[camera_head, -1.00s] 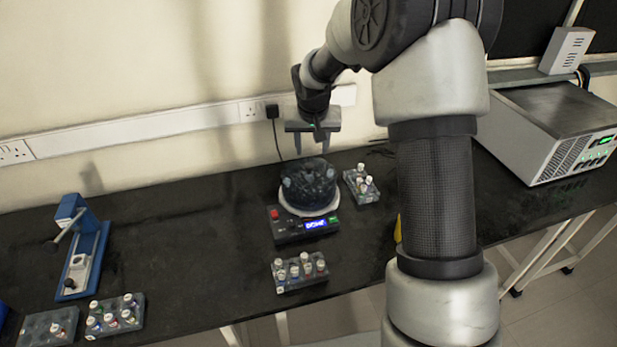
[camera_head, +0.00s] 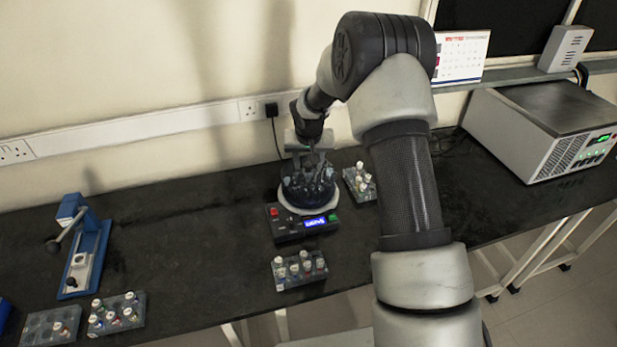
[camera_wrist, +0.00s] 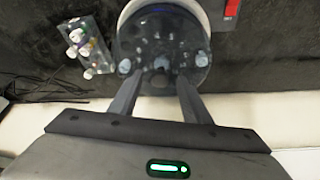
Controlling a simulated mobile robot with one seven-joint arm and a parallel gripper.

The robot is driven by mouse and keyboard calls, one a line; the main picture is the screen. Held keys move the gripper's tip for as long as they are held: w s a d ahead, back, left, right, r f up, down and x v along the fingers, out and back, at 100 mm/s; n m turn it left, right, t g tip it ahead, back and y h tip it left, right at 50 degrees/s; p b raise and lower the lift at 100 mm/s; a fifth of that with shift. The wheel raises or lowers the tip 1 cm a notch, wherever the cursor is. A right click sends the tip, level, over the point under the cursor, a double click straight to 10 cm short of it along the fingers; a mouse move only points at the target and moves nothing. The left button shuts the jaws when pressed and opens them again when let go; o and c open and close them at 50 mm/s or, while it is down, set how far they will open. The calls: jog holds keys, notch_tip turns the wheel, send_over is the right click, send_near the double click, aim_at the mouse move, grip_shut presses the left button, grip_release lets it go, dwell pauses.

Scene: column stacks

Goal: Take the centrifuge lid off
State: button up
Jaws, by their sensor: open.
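The centrifuge (camera_head: 305,226) stands on the black bench with a lit blue display and a red button at its front. Its dark see-through lid (camera_head: 300,194) sits on top, over a round white rim; it also shows in the wrist view (camera_wrist: 150,35). My gripper (camera_head: 312,172) is directly above the lid, pointing down. I cannot tell whether the fingers touch the lid.
A tube rack (camera_head: 360,183) stands close to the right of the centrifuge, and another rack (camera_head: 299,269) in front. Two more racks (camera_head: 115,314) and a blue press-like device (camera_head: 83,247) are at the left. A grey box instrument (camera_head: 545,128) stands at right.

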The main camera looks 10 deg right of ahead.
jog(key=shift+c, duration=0.5)
grip_shut()
jog(key=shift+r, duration=0.15)
